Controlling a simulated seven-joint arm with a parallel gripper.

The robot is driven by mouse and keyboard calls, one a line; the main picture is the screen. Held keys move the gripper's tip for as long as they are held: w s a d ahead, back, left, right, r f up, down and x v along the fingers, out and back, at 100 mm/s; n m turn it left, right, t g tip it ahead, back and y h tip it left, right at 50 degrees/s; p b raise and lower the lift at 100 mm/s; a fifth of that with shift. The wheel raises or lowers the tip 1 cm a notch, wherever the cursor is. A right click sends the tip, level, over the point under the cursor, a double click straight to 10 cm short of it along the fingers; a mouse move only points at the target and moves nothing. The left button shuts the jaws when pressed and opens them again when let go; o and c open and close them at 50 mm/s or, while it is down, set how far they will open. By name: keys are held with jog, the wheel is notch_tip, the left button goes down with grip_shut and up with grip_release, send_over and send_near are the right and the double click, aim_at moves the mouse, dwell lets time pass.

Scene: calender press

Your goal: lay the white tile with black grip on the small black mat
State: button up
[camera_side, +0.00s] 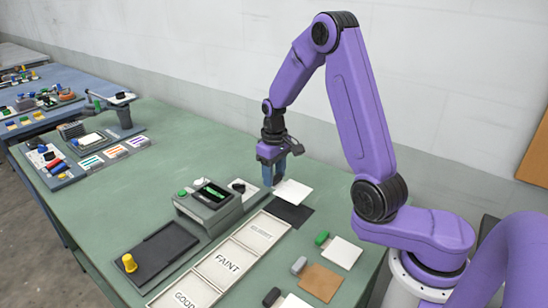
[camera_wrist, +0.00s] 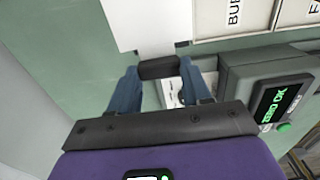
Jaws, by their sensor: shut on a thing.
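My gripper (camera_side: 274,175) is shut on the black grip (camera_wrist: 160,67) of the white tile (camera_side: 293,191). In the wrist view the blue fingers stand on either side of the grip, and the tile (camera_wrist: 150,22) reaches away from it. The small black mat (camera_side: 290,213) lies on the green table. In the side view the tile overlaps the mat's far edge, with much of the mat bare. In the wrist view the tile hides nearly all of the mat. I cannot tell whether the tile touches the mat or hangs just above it.
A grey device with a green-lit display (camera_side: 212,193) stands left of the mat. A row of labelled white panels (camera_side: 228,264) runs toward the front. Other tiles with grips, white (camera_side: 342,252) and brown (camera_side: 321,282), lie at front right. A dark tray (camera_side: 156,254) with a yellow knob is at left.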

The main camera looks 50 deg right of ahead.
send_over(274, 204)
jog(key=shift+d+f, duration=0.1)
jog(key=shift+f, duration=2.25)
jog(key=shift+f, duration=0.15)
jog(key=shift+f, duration=0.6)
jog(key=shift+f, duration=0.65)
dwell(0.7)
jog(key=o, duration=1.7)
jog(key=shift+c, duration=0.2)
jog(key=shift+r, duration=0.1)
jog(key=shift+r, duration=3.4)
